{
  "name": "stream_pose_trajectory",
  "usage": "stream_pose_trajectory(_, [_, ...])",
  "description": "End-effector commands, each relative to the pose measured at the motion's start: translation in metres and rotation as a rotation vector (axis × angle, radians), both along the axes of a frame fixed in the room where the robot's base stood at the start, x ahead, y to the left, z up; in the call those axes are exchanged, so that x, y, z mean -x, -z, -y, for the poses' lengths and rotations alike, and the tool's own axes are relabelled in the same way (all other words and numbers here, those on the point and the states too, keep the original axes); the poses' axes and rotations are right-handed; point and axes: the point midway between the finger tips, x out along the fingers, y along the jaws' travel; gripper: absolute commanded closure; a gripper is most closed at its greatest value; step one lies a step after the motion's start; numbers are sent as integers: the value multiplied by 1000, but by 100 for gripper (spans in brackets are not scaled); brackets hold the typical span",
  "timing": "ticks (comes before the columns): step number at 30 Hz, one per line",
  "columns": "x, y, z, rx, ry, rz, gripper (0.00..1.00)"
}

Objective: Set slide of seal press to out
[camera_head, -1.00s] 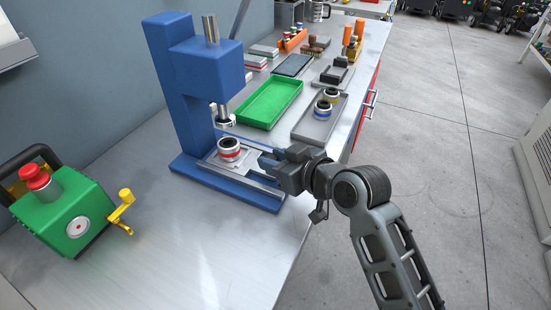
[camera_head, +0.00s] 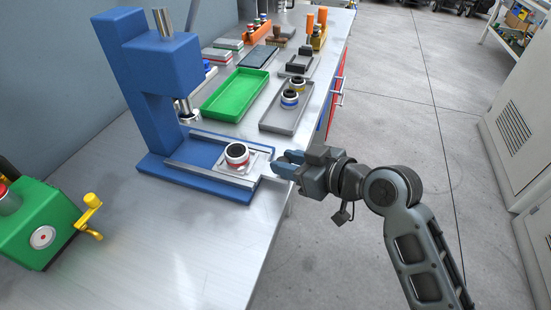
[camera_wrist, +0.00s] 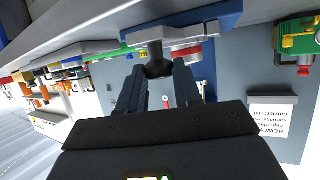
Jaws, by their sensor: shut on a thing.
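The blue seal press (camera_head: 150,85) stands on the metal bench, with its ram above the rear of its base. Its silver slide (camera_head: 225,170) sits pulled out toward the right front end of the base, clear of the ram. A metal and black seal part with a red band (camera_head: 237,155) stands upright on the slide. My gripper (camera_head: 284,164) is at the slide's right end. In the wrist view its fingers (camera_wrist: 160,85) are shut on the dark slide handle (camera_wrist: 158,64); the head view mostly hides this handle.
A green tray (camera_head: 210,110) and a grey tray (camera_head: 270,125) with banded parts lie behind the press. A green device with a yellow crank (camera_head: 90,201) stands at the left. The bench front is clear, and open floor lies to the right.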

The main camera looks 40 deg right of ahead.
Motion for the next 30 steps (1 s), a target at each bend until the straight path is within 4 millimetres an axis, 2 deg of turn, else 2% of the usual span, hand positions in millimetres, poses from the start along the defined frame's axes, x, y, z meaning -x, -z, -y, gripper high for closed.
stream_pose_trajectory(6, [3, 1, 3, 3, 6, -6, 100])
stream_pose_trajectory(7, [3, 1, 3, 3, 6, -6, 64])
stream_pose_trajectory(13, [2, 1, 3, 2, 5, -6, 45])
stream_pose_trajectory(23, [6, 0, 3, 1, 5, -5, 44])
stream_pose_trajectory(30, [39, -13, 12, 3, 7, -5, 44])
